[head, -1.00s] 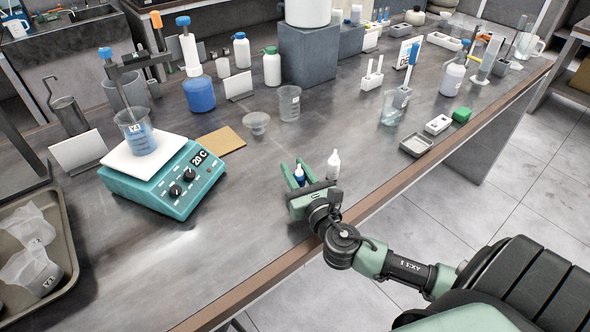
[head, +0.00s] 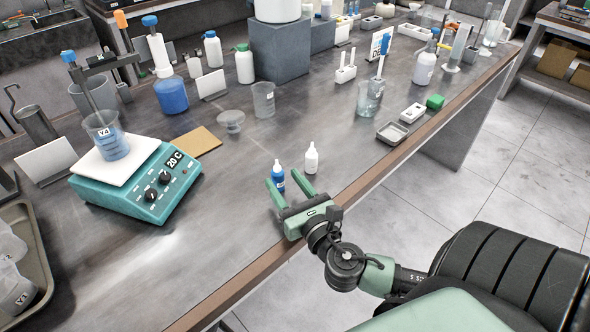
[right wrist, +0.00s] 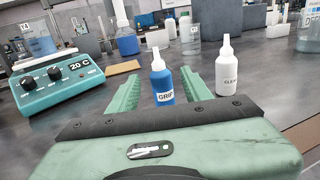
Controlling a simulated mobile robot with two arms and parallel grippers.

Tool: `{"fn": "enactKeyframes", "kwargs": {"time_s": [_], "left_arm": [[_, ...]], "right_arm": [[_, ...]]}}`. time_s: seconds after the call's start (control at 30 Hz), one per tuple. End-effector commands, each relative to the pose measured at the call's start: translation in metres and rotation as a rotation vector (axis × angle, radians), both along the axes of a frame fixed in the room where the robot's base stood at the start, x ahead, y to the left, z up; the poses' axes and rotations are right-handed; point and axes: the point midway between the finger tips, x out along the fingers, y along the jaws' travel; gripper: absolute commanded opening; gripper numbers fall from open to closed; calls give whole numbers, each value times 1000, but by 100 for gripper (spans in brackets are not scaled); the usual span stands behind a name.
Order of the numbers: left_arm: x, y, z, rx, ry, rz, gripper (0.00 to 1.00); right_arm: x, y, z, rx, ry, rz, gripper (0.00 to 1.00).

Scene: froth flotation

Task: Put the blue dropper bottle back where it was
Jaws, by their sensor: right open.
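The blue dropper bottle (head: 278,178) stands upright on the grey bench with its white nozzle up. In the right wrist view the blue bottle (right wrist: 162,85) shows a label, partly legible, just beyond and between the fingers. My right gripper (head: 290,188) is open and empty, its two green fingers pointing at the blue bottle; it also shows in the right wrist view (right wrist: 165,90). A white dropper bottle (head: 311,158) stands upright just right of the blue one, outside the right finger, and shows in the right wrist view (right wrist: 226,72). My left gripper is not in view.
A teal hotplate (head: 140,185) with a beaker on it stands at the left. A brown pad (head: 198,141), a small clear dish (head: 231,121) and a clear beaker (head: 263,100) lie beyond the bottles. A grey tray (head: 392,132) sits to the right. The bench front edge (head: 350,195) is close.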

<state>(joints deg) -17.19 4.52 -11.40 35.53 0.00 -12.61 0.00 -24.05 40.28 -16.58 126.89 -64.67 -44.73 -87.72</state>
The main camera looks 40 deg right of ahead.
Motion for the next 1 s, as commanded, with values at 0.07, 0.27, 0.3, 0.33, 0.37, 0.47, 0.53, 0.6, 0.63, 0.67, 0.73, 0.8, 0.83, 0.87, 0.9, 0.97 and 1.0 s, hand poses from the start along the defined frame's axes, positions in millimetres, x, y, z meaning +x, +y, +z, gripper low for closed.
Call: {"fn": "enactKeyframes", "kwargs": {"time_s": [0.07, 0.27, 0.3, 0.33, 0.37, 0.47, 0.53, 0.6, 0.63, 0.67, 0.73, 0.8, 0.83, 0.87, 0.9, 0.97, 1.0], "left_arm": [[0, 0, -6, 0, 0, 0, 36], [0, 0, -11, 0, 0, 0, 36], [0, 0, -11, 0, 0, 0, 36], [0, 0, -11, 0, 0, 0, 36], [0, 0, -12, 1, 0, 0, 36], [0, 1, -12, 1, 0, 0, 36], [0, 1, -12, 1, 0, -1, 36], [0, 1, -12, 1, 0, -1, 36], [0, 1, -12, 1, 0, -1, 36], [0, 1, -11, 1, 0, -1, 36], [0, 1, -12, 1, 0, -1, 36], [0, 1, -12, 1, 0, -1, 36], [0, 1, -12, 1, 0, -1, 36], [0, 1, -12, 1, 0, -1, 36], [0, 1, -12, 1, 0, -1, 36], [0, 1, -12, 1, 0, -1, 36], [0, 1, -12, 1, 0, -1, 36]], "right_arm": [[-17, 3, -4, 1, 4, 0, 49], [-43, 8, -2, 0, 2, 0, 49], [-46, 8, -1, -1, 1, 0, 49], [-48, 9, -1, -1, 0, -1, 49], [-49, 9, -1, 0, 0, -1, 49], [-52, 9, 0, 0, 0, -1, 49], [-52, 9, 1, 0, -1, -1, 49], [-52, 9, 1, -1, -1, -1, 49], [-52, 9, 1, -1, -1, -1, 49], [-52, 9, 1, 0, -1, -1, 49], [-52, 9, 1, -1, -1, -1, 49], [-52, 9, 1, -1, -1, -1, 49], [-52, 9, 0, -1, -1, -1, 49], [-52, 9, 0, -1, -1, -1, 49], [-52, 10, 0, -1, -1, 0, 49], [-52, 10, 0, -1, -1, 0, 49], [-52, 10, 0, -1, -1, 0, 49]]}}
